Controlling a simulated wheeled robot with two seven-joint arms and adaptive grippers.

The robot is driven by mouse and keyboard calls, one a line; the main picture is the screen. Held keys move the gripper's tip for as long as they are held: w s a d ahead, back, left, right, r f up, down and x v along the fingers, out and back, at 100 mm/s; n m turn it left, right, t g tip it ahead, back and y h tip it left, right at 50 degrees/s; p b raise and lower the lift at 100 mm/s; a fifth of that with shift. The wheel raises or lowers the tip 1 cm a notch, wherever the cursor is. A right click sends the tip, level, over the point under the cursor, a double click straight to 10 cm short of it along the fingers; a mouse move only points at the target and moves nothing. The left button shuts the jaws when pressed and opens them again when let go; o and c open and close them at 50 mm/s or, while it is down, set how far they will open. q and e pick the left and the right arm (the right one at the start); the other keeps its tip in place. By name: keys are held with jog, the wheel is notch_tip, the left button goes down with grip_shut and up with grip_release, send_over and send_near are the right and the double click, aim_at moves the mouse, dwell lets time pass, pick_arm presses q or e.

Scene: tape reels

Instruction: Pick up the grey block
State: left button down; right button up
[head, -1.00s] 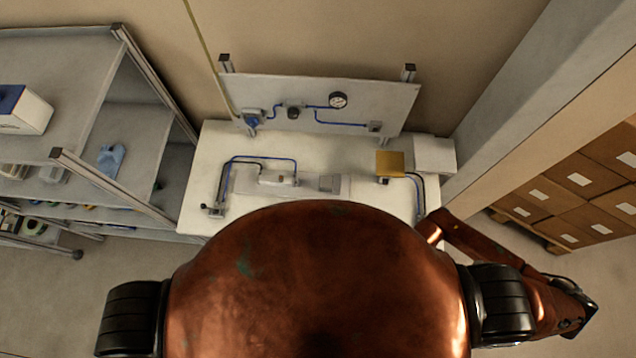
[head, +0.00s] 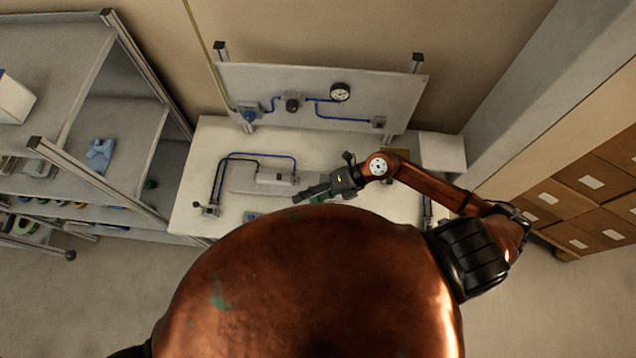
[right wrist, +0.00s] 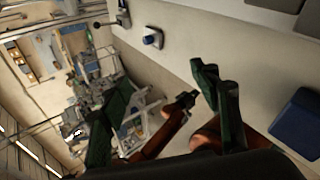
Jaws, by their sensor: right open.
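My right gripper (head: 305,196) is over the middle of the white table (head: 222,140) in the head view, open, fingers pointing left. In the right wrist view its two dark green fingers (right wrist: 160,100) are spread, with no object held between them. The grey block is not clear now; the arm and gripper cover the spot where a small grey block showed before. A pale grey unit (head: 275,178) lies just left of the fingers, apart or touching I cannot tell. In the right wrist view a copper limb (right wrist: 152,146) with a dark end may be my left arm.
A grey panel (head: 320,98) with a gauge and blue tubes stands at the table's back. Blue and black tubes (head: 257,156) arch over the table's left part. Shelving (head: 92,135) stands left; cartons (head: 595,182) stand right.

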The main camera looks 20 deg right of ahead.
jog(key=w+n, duration=0.1)
jog(key=n, duration=0.1)
jog(key=n+h+b, duration=0.3)
jog(key=n+h, duration=0.3)
jog(key=n, duration=0.6)
send_over(328, 180)
jog(key=s+d, duration=0.1)
jog(key=d, duration=0.1)
jog(key=shift+s+f, duration=0.1)
jog(key=shift+f, duration=0.85)
jog(key=shift+d+f, duration=0.1)
jog(key=shift+f, duration=0.15)
jog(key=p+x, duration=0.3)
jog(key=x, duration=0.3)
jog(key=shift+w+f, duration=0.25)
jog(key=shift+f, duration=0.25)
jog(key=shift+c, duration=0.7)
jog(key=c, duration=1.3)
